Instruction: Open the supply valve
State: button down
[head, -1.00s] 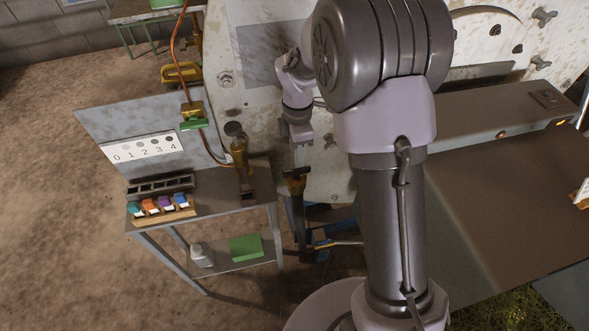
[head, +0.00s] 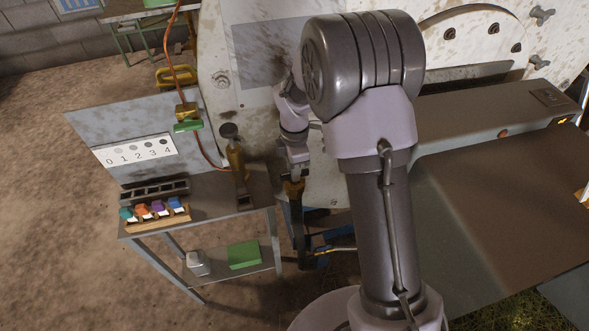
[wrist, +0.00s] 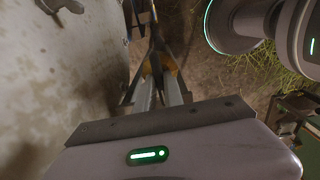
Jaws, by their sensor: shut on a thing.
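A dark upright bar (head: 297,215) with a brownish-yellow top stands right of the small metal table, beside the pale machine wall. My gripper (head: 294,176) is at its top and shut on it. In the wrist view the fingers (wrist: 158,78) close around a yellow-brown part (wrist: 155,62); dark bars run on beyond it. A green-handled fitting (head: 187,126) sits on the orange hose further left. I cannot tell which of these is the supply valve.
The metal table (head: 222,192) holds a brass-coloured piece (head: 238,168) and a rack of coloured vials (head: 157,212); a green box (head: 243,254) is on its lower shelf. The large pale machine (head: 225,50) stands close behind my gripper. Open floor lies left.

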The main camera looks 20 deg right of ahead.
jog(key=shift+m, duration=0.3)
jog(key=m+p, duration=0.1)
jog(key=m, duration=0.2)
jog(key=shift+m, duration=0.3)
jog(key=m+p, duration=0.1)
jog(key=m, duration=0.8)
jog(key=shift+m, duration=2.7)
jog(key=c, duration=1.5)
grip_release()
jog(key=shift+o, duration=0.2)
